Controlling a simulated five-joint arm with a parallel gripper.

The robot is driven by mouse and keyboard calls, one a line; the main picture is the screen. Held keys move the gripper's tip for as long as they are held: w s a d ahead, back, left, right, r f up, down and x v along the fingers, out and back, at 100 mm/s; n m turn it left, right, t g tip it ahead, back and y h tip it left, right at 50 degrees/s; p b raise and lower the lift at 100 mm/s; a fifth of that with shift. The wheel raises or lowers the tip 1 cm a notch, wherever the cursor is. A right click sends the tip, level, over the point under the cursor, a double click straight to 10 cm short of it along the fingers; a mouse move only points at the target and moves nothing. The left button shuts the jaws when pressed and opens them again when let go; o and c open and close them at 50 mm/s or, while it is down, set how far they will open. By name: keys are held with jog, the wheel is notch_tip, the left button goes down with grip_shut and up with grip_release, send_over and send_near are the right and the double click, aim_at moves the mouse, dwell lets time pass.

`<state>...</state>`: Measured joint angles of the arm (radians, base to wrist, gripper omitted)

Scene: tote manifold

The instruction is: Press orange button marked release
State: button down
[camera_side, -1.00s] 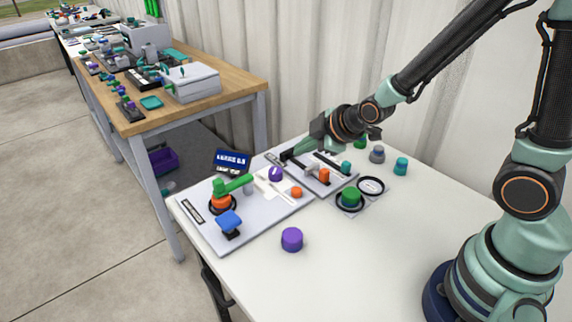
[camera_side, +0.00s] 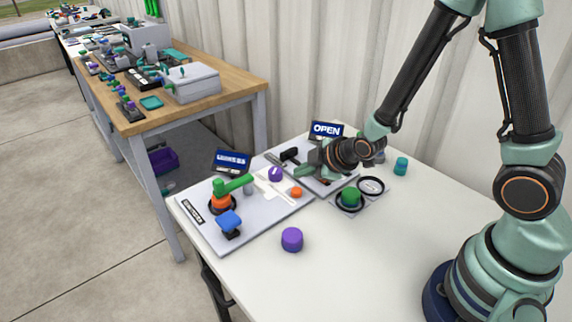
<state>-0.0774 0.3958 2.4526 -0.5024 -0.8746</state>
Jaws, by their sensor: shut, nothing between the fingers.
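An orange button (camera_side: 296,192) sits low at the right edge of the near grey panel (camera_side: 262,220); any marking on it is too small to read. My gripper (camera_side: 300,171) is shut and empty. It is over the left part of the far grey panel (camera_side: 275,158), just beyond the orange button in the picture, and appears apart from it. My gripper and wrist hide much of the far panel, including its orange knob.
A purple knob (camera_side: 275,174), a green lever (camera_side: 236,184) and a blue pad (camera_side: 229,219) stand on the near panel. A display (camera_side: 326,130) reads OPEN. A green knob (camera_side: 350,197) and purple cylinder (camera_side: 292,239) stand nearer.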

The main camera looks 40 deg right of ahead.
aim_at(301, 192)
jog(key=shift+f, duration=1)
jog(key=shift+f, duration=0.1)
dwell(1.3)
jog(key=shift+a+f, duration=0.15)
jog(key=shift+f, duration=0.15)
jog(key=shift+f, duration=0.45)
dwell(0.8)
jog(key=shift+r, duration=0.9)
jog(key=shift+r, duration=2.45)
